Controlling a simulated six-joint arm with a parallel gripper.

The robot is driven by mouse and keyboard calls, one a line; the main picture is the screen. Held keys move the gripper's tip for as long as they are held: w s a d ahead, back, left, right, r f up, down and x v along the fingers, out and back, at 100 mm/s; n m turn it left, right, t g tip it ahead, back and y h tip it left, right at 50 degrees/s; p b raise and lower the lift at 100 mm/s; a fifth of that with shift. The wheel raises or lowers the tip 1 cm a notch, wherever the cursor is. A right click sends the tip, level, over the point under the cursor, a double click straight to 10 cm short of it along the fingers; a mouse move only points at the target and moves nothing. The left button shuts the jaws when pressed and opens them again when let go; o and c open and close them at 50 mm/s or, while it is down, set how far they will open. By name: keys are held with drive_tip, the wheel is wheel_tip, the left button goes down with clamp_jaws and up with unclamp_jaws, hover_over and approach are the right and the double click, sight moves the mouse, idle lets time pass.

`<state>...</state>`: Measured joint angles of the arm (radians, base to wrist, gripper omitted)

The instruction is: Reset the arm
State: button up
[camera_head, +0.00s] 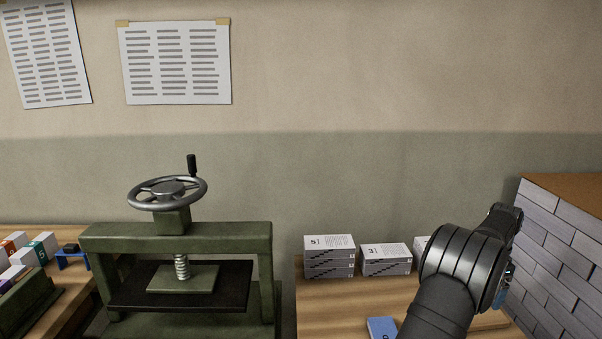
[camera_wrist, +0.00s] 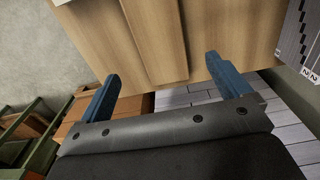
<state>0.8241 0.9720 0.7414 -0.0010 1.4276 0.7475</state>
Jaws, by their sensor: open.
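My arm reaches up from the bottom right of the head view, with its black wrist (camera_head: 464,266) over the right end of the wooden table. The gripper is empty.
A stack marked 5 (camera_head: 329,256) and a stack marked 3 (camera_head: 386,259) stand on the table left of my wrist. A blue item (camera_head: 382,328) lies nearer. A brick-patterned block (camera_head: 565,262) is close on the right. A green press (camera_head: 180,240) stands left.

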wheel_tip(320, 180, down, 10)
drive_tip(key=shift+r, duration=0.1)
drive_tip(key=r, duration=0.2)
drive_tip(key=s+r, duration=0.1)
drive_tip(key=r, duration=0.2)
drive_tip(key=shift+d+r, duration=0.15)
drive_tip(key=s+d+r, duration=0.2)
drive_tip(key=s+r, duration=0.4)
drive_tip(key=s, duration=0.4)
drive_tip(key=w+a+f+n, duration=0.1)
drive_tip(key=w+a+n, duration=0.3)
drive_tip(key=w+a, duration=0.55)
drive_tip(key=w+a+n, duration=0.4)
drive_tip(key=w+a, duration=0.1)
drive_tip(key=a, duration=1)
drive_tip(key=a+f+n, duration=0.2)
drive_tip(key=a+n, duration=0.7)
drive_tip(key=a, duration=2)
drive_tip(key=shift+s+a+f+n, duration=0.3)
drive_tip(key=shift+s+a, duration=0.05)
